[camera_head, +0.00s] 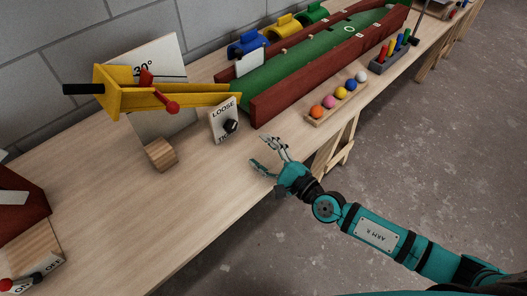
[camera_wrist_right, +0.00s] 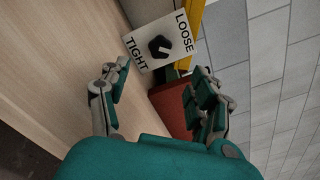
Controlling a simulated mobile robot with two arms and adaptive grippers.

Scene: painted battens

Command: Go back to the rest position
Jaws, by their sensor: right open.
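My right gripper (camera_head: 268,156) is open and empty above the front edge of the wooden table (camera_head: 200,218) in the head view. Its arm, teal with black joints, comes in from the lower right. In the right wrist view the two fingers of the right gripper (camera_wrist_right: 158,100) stand wide apart with nothing between their tips. Beyond them is a white plate marked LOOSE and TIGHT (camera_wrist_right: 180,27) with a black knob (camera_wrist_right: 159,47). The plate also shows in the head view (camera_head: 219,112), behind and left of the gripper, apart from it. My left gripper is not in view.
A yellow batten device (camera_head: 195,93) with a red lever stands behind the plate. A green lane (camera_head: 300,65) with red side walls runs back right. A rack of coloured balls (camera_head: 340,100) sits near the front edge. A wooden block (camera_head: 161,154) lies left. Open floor (camera_head: 430,130) is right.

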